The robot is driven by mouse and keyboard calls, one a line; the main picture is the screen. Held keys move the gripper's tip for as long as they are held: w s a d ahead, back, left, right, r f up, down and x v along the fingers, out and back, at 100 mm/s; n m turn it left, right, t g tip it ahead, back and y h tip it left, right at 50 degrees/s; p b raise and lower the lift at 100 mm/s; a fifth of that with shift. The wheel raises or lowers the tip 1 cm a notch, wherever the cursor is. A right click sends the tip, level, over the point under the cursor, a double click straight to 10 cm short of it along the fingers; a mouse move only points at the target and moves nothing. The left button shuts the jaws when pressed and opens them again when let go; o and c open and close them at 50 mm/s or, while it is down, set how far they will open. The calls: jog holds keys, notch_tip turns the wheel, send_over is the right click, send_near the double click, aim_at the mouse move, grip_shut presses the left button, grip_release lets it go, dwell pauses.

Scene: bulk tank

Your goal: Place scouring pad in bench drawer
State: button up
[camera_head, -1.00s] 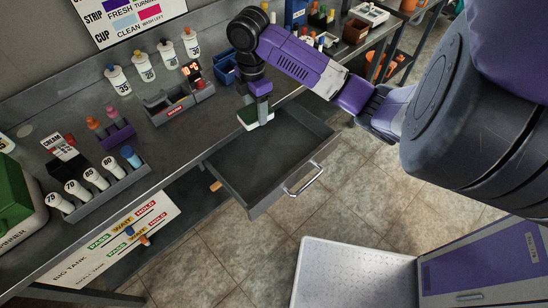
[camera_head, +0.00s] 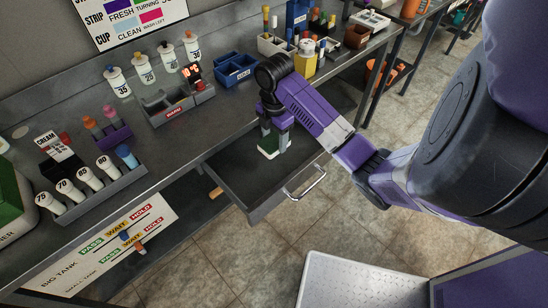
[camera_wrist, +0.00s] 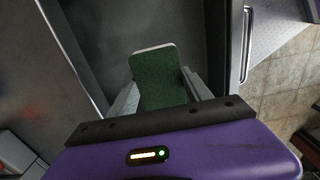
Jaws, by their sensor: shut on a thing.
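The scouring pad (camera_head: 269,148) is green with a white layer. My gripper (camera_head: 275,137) is shut on it and holds it tilted over the open bench drawer (camera_head: 225,182). In the wrist view the pad (camera_wrist: 158,75) sits between the two fingers of my gripper (camera_wrist: 160,97), green face showing. The drawer's dark floor (camera_wrist: 105,35) lies beyond it in that view. The drawer is pulled out from the bench and looks empty. I cannot tell whether the pad touches the drawer floor.
The drawer's metal handle (camera_head: 305,182) is at its front. On the bench (camera_head: 165,140) stand a dark holder (camera_head: 176,103) with a red display, a blue bin (camera_head: 236,70) and a grey rack of numbered bottles (camera_head: 100,192). A white perforated platform (camera_head: 360,280) is at lower right.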

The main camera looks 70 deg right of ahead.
aim_at(274, 140)
notch_tip(274, 140, down, 8)
jog(key=shift+f, duration=0.1)
dwell(0.4)
jog(key=o, duration=1.3)
jog(key=shift+f, duration=0.1)
notch_tip(274, 140, up, 12)
jog(key=shift+r, duration=0.15)
jog(key=shift+w, duration=0.1)
